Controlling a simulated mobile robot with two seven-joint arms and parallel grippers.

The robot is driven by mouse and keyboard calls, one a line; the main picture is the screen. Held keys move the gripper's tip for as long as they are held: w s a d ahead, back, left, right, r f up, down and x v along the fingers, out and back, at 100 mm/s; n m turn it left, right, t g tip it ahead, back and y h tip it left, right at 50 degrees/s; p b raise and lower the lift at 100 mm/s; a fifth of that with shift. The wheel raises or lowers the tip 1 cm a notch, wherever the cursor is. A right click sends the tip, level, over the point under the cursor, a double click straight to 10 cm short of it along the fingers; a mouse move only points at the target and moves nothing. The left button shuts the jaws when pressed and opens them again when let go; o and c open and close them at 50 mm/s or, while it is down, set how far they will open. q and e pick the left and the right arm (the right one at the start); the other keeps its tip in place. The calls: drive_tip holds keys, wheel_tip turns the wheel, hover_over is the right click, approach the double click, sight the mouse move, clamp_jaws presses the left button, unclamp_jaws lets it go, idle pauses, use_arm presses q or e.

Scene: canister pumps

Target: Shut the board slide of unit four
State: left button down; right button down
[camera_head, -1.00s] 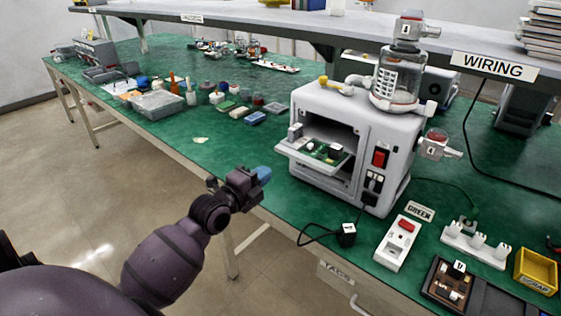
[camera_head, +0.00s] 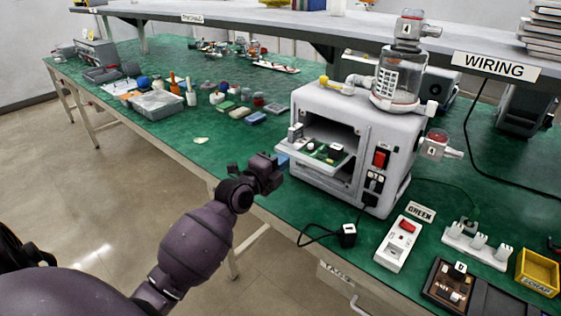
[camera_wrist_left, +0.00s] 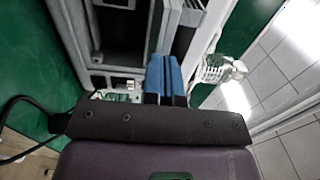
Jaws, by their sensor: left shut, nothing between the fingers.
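Unit four (camera_head: 352,112) is a white box-shaped machine with canisters marked 4 on its top and side. Its board slide (camera_head: 312,162) sticks out of the open front bay and carries a green board (camera_head: 322,152) with small parts on it. My left gripper (camera_head: 282,160) is at the left outer end of the slide, its blue fingers closed together and empty. The dark wrist hides part of the fingers, and I cannot tell whether they touch the slide. In the left wrist view the shut blue fingers (camera_wrist_left: 164,75) point at the machine's front. My right gripper is not in view.
A black plug block (camera_head: 348,235) with a cable lies before the machine. A white switch box (camera_head: 398,244), a white socket strip (camera_head: 478,246) and a yellow scrap bin (camera_head: 538,271) are at the right. Several small parts and a grey tray (camera_head: 157,105) lie at the left.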

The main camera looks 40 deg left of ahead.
sight(300, 146)
use_arm(q)
drive_tip(key=w, duration=0.3)
drive_tip(key=w+b, duration=0.1)
drive_tip(key=w, duration=0.3)
drive_tip(key=shift+w+d, duration=0.2)
drive_tip(key=shift+w, duration=0.45)
drive_tip(key=shift+w+r, duration=0.15)
drive_tip(key=shift+w, duration=0.15)
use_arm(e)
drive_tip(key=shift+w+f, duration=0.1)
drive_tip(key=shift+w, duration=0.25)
use_arm(q)
drive_tip(key=shift+s, duration=0.1)
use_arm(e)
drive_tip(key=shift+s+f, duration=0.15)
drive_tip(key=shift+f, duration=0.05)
